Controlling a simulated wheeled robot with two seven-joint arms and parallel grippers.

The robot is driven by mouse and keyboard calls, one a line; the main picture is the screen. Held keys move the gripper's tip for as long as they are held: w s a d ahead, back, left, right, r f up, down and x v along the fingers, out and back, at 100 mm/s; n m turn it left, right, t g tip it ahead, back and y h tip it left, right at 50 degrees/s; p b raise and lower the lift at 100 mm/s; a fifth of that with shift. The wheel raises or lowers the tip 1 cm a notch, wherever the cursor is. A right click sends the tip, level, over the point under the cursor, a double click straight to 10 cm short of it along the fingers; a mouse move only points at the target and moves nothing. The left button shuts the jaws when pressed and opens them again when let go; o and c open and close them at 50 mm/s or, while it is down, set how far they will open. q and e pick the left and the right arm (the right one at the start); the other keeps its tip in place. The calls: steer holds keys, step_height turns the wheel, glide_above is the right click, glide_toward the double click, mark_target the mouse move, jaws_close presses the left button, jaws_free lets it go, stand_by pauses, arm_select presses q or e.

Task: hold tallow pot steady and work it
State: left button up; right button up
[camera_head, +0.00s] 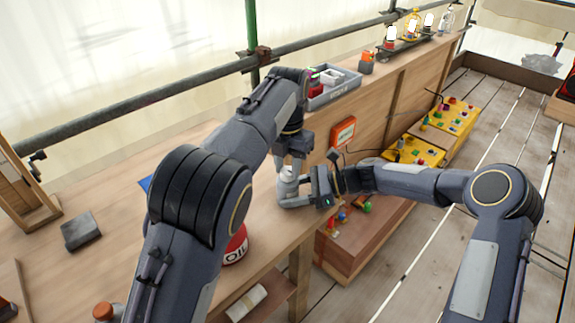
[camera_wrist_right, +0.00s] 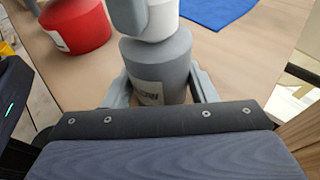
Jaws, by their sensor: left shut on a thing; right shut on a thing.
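The tallow pot (camera_head: 287,187) is a small grey pot standing upright near the bench's front edge. In the right wrist view the grey pot (camera_wrist_right: 160,65) shows a dark-lettered label and a paler, narrower top part (camera_wrist_right: 162,20). My right gripper (camera_head: 293,202) is shut on the pot body from the side, with one finger on each side of it in the wrist view (camera_wrist_right: 160,90). My left gripper (camera_head: 290,168) comes down from above and is shut on the pale top part. Its fingers hide much of the top.
A red oil tin (camera_head: 236,246) stands on the bench, partly behind my left arm. A blue cloth (camera_wrist_right: 222,8) lies behind the pot. A grey tray (camera_head: 335,93) and an orange-framed box (camera_head: 343,132) are farther along. A grey block (camera_head: 81,231) lies at left.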

mark_target(287, 170)
arm_select(q)
steer(key=o, duration=1)
steer(key=shift+r, duration=0.15)
steer(key=shift+r, duration=5.85)
arm_select(e)
steer(key=o, duration=0.8)
steer(key=shift+o, duration=0.2)
